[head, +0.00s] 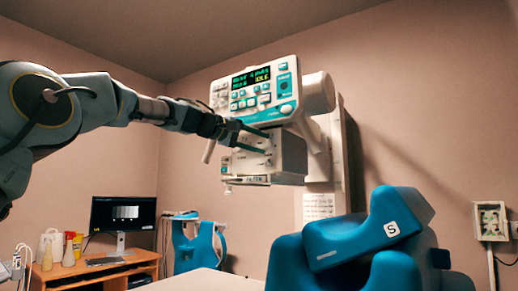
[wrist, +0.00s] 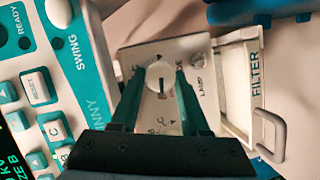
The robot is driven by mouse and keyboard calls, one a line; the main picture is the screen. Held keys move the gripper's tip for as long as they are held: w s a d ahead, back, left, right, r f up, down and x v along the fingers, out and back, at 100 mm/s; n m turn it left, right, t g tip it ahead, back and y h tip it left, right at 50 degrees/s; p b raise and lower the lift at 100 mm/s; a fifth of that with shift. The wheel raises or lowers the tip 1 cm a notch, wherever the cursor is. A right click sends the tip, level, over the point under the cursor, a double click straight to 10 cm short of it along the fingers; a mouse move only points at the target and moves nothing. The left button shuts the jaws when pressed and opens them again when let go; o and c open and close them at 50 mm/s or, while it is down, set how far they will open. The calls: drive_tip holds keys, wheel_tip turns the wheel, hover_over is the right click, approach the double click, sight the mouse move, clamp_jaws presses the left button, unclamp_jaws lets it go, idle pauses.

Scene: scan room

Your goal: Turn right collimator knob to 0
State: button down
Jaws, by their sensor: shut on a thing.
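The white box-shaped collimator (head: 282,152) hangs under the control head. My gripper (head: 268,141) reaches it from the left. In the wrist view, a round white knob (wrist: 158,74) with a dark mark stands out from the collimator's metal faceplate (wrist: 140,55). My gripper (wrist: 158,80) has its two teal fingers on either side of this knob, shut on it. The faceplate's printed scale is partly hidden by the knob and fingers, so I cannot read the setting. A smaller round control (wrist: 198,58) sits beside the knob, by the LAMP label.
The control panel (head: 262,90) with display and teal buttons sits just above the collimator. A FILTER slot with a metal handle (wrist: 270,133) borders the faceplate. A blue padded chair (head: 355,245) stands below right. A desk (head: 90,275) with a monitor (head: 122,214) is at left.

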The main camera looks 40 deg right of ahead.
drive_tip(key=shift+w+f+n+b, duration=0.15)
drive_tip(key=shift+n+b, duration=0.25)
drive_tip(key=shift+n, duration=0.2)
drive_tip(key=shift+c, duration=2)
unclamp_jaws()
drive_tip(key=shift+a, duration=0.1)
drive_tip(key=w+a+r+b, duration=0.1)
drive_tip(key=a+b, duration=0.3)
drive_tip(key=a, duration=0.6)
drive_tip(key=shift+a+b, duration=0.25)
drive_tip(key=shift+b, duration=0.15)
drive_tip(key=shift+w, duration=0.1)
